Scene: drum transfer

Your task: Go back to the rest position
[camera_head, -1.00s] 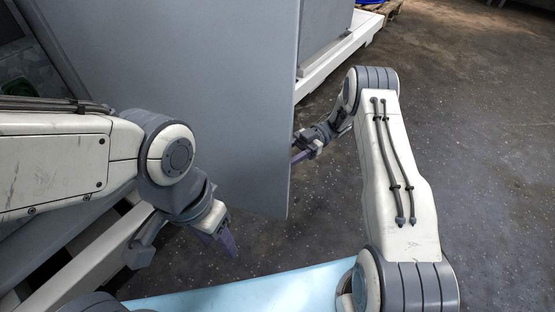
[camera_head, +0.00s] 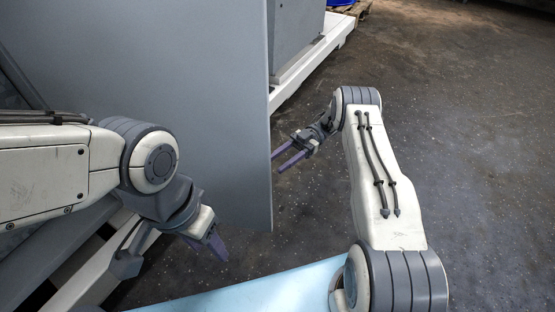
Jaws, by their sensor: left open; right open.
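My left gripper (camera_head: 213,246) hangs at the lower left, its purple fingers pointing down over the dark floor. It holds nothing that I can see, and its fingers overlap in this view. My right gripper (camera_head: 286,158) is near the middle, its two purple fingers apart and pointing left. It is empty, just right of the edge of a large grey panel (camera_head: 180,90). I cannot tell whether its fingertips touch the panel.
The grey panel fills the upper left. Behind it stand a grey cabinet (camera_head: 296,35) on a white base frame (camera_head: 322,55) and a blue drum (camera_head: 340,2) on a wooden pallet (camera_head: 357,9). The dark speckled floor (camera_head: 470,120) is clear at the right.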

